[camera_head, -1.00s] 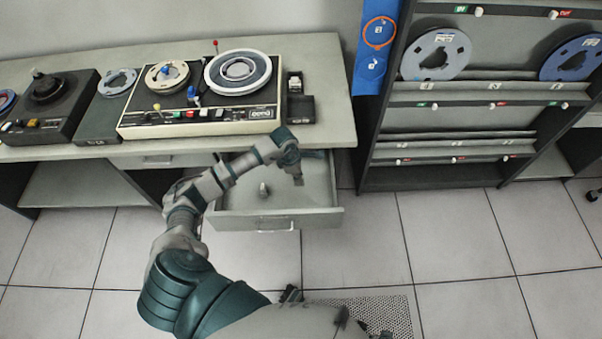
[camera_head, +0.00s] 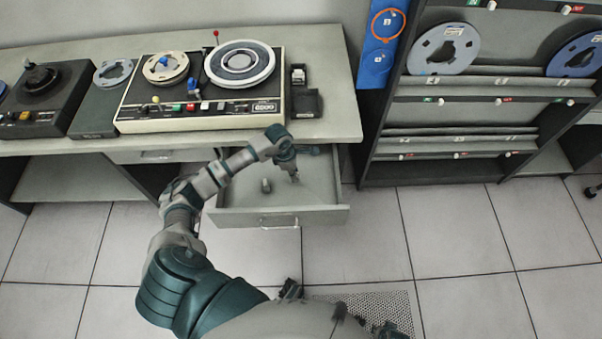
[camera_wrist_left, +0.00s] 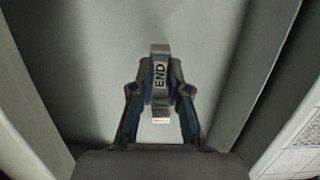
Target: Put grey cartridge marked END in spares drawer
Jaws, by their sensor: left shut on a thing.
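The grey cartridge marked END (camera_wrist_left: 160,72) is between the fingers of my left gripper, which is shut on it. The label faces the left wrist camera. In the head view my left gripper (camera_head: 294,178) points down over the right part of the open grey drawer (camera_head: 235,214) below the desk. The cartridge is too small there to make out clearly, and I cannot tell whether it touches the drawer floor. The wrist view shows the drawer's pale floor and walls around the gripper.
The desk top (camera_head: 325,70) overhangs the drawer's back and carries a tape deck (camera_head: 190,105) and a small black box (camera_head: 305,103). A reel rack (camera_head: 455,150) stands to the right.

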